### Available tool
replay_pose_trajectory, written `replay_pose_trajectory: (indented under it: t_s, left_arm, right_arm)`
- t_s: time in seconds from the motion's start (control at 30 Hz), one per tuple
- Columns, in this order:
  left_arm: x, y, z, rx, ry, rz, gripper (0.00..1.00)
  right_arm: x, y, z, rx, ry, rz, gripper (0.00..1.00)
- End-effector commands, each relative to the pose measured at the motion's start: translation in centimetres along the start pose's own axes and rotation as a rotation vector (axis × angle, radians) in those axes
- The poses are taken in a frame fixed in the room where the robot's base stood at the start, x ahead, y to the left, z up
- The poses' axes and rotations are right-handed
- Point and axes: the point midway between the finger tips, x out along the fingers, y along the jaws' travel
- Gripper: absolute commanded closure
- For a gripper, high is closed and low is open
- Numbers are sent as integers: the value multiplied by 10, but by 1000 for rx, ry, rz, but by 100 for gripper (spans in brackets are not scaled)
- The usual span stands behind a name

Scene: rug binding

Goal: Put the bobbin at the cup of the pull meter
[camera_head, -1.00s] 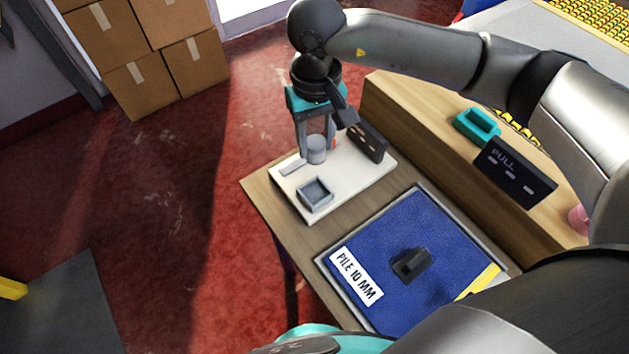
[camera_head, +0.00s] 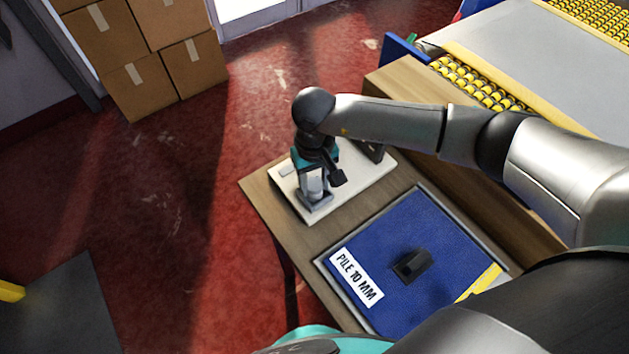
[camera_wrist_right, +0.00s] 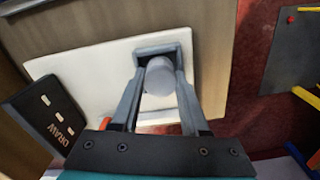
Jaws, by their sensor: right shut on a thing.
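My right gripper (camera_head: 315,196) points down, its fingers shut on a pale grey bobbin (camera_wrist_right: 160,76). The bobbin shows small between the fingers in the head view (camera_head: 315,183). A grey square cup (camera_head: 318,204) on a white base (camera_head: 364,185) is right at the fingertips; its rim also shows in the wrist view (camera_wrist_right: 160,47). I cannot tell whether the bobbin touches it. A dark panel (camera_wrist_right: 45,116) on that base reads DRAW. The panel reading PULL, seen earlier on the wooden ledge with a teal cup, is hidden by my right arm. My left gripper is not in view.
A blue mat (camera_head: 375,237) labelled PILE 10 MM lies in front, with a black block (camera_head: 412,265) on it. A wooden ledge (camera_head: 405,85) rises behind, beside a bed with yellow rollers (camera_head: 480,86). Cardboard boxes (camera_head: 140,85) stand far left.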

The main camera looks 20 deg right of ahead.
Motion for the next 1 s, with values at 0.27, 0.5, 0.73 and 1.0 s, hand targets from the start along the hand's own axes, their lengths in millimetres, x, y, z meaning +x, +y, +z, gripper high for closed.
replay_pose_trajectory:
  t_s: [0.27,0.5,0.73,1.0]
  left_arm:
    - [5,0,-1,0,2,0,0]
    - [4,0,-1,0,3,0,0]
    - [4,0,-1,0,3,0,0]
    - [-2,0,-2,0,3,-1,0]
  right_arm:
    - [4,0,0,0,0,0,54]
    - [2,0,0,0,0,-1,27]
    - [2,0,0,0,-1,0,26]
    - [-18,0,-2,-2,5,-1,26]
